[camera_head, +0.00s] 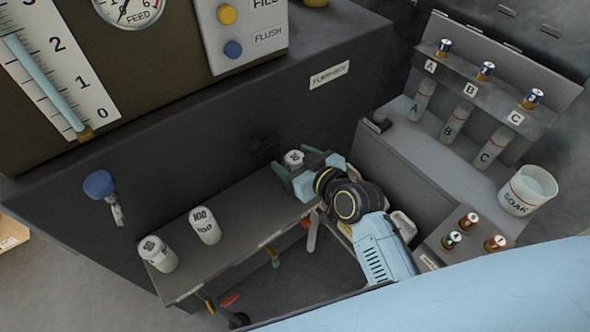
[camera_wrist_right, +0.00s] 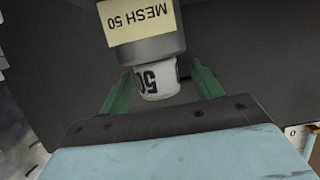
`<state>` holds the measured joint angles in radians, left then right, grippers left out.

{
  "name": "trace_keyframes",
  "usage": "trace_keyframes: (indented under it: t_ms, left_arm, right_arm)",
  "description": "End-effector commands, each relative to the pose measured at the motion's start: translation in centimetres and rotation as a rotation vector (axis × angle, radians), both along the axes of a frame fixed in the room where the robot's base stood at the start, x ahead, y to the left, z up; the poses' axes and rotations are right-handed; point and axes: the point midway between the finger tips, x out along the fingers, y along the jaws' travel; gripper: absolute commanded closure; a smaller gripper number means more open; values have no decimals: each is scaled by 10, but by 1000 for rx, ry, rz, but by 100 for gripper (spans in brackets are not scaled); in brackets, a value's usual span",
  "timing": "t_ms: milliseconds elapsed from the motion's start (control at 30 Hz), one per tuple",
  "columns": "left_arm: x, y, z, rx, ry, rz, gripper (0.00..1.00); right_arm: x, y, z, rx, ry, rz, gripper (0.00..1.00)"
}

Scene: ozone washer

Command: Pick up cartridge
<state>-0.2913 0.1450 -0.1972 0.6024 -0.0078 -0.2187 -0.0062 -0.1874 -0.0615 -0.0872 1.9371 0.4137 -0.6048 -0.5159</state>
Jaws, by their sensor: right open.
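A white cartridge (camera_head: 293,158) marked 50 is at the right end of the grey shelf, between the fingers of my right gripper (camera_head: 292,166). In the right wrist view the cartridge (camera_wrist_right: 157,80) lies between the two green fingers of the gripper (camera_wrist_right: 160,88). The fingers are apart, with a visible gap on each side of it. A grey round piece (camera_wrist_right: 138,42) with a MESH 50 tag adjoins the cartridge; I cannot tell whether they are joined. Two more white cartridges stand at the shelf's left part, one marked 100 (camera_head: 205,226) and one with an unclear mark (camera_head: 158,254). My left gripper is not in view.
The grey shelf (camera_head: 238,238) runs along the dark machine wall, with bare room in its middle. A blue-knobbed part (camera_head: 100,185) sticks out of the wall at left. At right a rack (camera_head: 400,170) holds vials A, B and C near a white SOAK cup (camera_head: 520,205).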

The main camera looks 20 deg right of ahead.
Motion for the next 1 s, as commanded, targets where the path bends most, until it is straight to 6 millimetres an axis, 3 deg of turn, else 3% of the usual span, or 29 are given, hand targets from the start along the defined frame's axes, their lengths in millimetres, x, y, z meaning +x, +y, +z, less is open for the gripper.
trace_keyframes:
  t_ms: [133,400,800,1000]
  left_arm:
    - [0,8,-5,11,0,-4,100]
    - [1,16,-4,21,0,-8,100]
    - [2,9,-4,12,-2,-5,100]
    - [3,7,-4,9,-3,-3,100]
  right_arm:
    - [15,5,-8,0,0,-2,36]
    - [17,5,-8,-2,0,-2,36]
    - [17,5,-7,-1,0,-2,86]
    - [17,5,-7,-1,0,-2,86]
